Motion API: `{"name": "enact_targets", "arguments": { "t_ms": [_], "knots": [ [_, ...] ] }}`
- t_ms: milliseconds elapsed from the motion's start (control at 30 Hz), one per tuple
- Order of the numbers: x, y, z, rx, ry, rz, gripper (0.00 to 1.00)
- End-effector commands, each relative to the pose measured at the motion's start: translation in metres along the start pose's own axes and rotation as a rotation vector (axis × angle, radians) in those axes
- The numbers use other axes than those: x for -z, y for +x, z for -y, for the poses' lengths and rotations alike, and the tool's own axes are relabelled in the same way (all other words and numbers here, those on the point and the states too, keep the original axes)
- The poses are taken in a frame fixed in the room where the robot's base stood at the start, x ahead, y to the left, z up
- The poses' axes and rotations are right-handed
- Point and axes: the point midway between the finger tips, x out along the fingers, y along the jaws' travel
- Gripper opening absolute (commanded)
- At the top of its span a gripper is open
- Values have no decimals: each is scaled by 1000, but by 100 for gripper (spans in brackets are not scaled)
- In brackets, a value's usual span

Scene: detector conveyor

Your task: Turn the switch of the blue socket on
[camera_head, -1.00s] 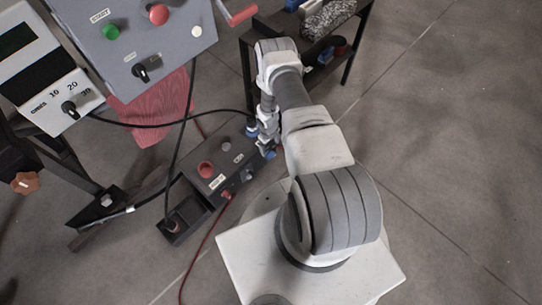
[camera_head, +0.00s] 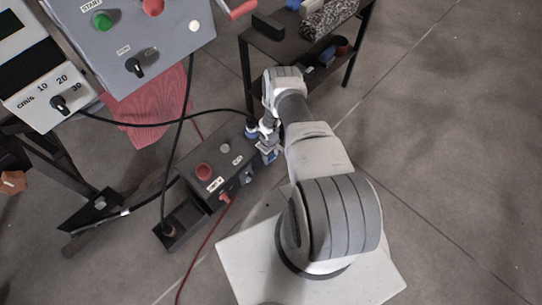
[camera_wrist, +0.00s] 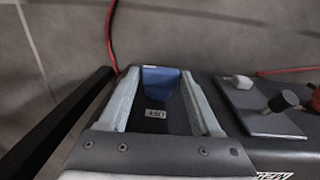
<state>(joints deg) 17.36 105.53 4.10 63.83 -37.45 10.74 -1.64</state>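The dark socket box (camera_head: 222,166) sits low near my base, with a red button (camera_head: 204,171) and a grey button on top. In the wrist view, a blue part, seemingly the blue socket (camera_wrist: 160,82), shows between the fingers of my gripper (camera_wrist: 160,74). The fingers are apart, one on each side of it; I cannot tell whether they touch it. A small white label (camera_wrist: 156,114) lies below the blue part. To the right is a grey plate (camera_wrist: 262,112) with a pale knob and a dark lever. My gripper partly hides the box's right end in the head view.
A grey control panel (camera_head: 165,45) with buttons and a knob stands at upper left. Black cables run from it towards the box, and a red cable (camera_head: 205,238) lies on the floor. A dark shelf (camera_head: 275,42) stands behind my arm. The floor at right is clear.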

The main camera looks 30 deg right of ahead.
Motion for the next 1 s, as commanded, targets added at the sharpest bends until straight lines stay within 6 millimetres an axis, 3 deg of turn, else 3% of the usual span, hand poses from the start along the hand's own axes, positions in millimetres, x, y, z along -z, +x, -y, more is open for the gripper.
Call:
{"name": "enact_targets", "arguments": {
  "t_ms": [33,300,1000],
  "knots": [
    [0,0,0,0,0,0,54],
    [0,0,0,0,0,0,5],
    [0,0,-1,73,1,0,4]
  ]
}}
